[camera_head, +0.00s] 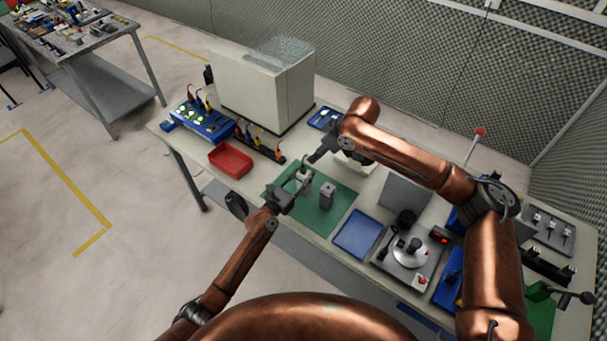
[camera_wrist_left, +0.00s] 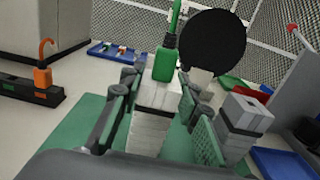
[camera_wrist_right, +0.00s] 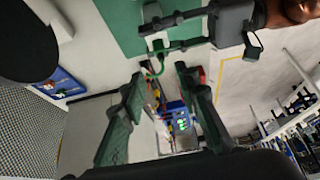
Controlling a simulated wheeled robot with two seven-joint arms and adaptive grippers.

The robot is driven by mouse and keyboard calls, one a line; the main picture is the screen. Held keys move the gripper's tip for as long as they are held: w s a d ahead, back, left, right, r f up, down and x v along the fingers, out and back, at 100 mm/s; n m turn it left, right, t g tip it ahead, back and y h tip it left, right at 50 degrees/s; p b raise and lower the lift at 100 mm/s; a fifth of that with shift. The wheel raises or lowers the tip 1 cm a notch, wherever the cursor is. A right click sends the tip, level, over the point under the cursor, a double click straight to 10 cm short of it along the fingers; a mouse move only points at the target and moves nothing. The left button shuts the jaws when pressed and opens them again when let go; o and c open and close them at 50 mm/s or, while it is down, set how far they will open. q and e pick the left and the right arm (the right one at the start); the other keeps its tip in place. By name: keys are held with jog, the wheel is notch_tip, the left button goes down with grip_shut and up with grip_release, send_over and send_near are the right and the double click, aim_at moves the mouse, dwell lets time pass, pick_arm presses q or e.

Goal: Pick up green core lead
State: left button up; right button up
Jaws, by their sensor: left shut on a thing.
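The green core lead shows in the left wrist view as a green plug (camera_wrist_left: 166,62) standing upright on top of a grey block, with its cable rising out of frame. My left gripper (camera_head: 292,186) is shut on the grey block (camera_wrist_left: 151,112), below the plug; the block also shows over the green mat in the head view (camera_head: 304,180). My right gripper (camera_head: 313,160) is close behind this block. In the right wrist view its fingers (camera_wrist_right: 163,108) are apart, with nothing between them. The green cable (camera_wrist_right: 156,66) curves beyond them, beside my left gripper.
A second grey block (camera_head: 327,194) stands on the green mat (camera_head: 340,208), right of the held one. A red tray (camera_head: 230,160) and a rack of leads (camera_head: 262,142) lie left, by a large white box (camera_head: 250,88). A blue tray (camera_head: 357,233) lies right.

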pick_arm(q)
jog(key=c, duration=0.5)
pick_arm(e)
jog(key=shift+o, duration=1.2)
jog(key=shift+a+r, duration=0.15)
jog(key=shift+a, duration=0.2)
jog(key=m+h, duration=0.2)
send_over(303, 166)
jog(key=f, duration=0.5)
jog(key=shift+s+d+f, duration=0.15)
jog(key=shift+s+d, duration=0.15)
jog(key=shift+s, duration=0.05)
jog(key=shift+d+x, duration=0.2)
jog(key=shift+x, duration=2.4)
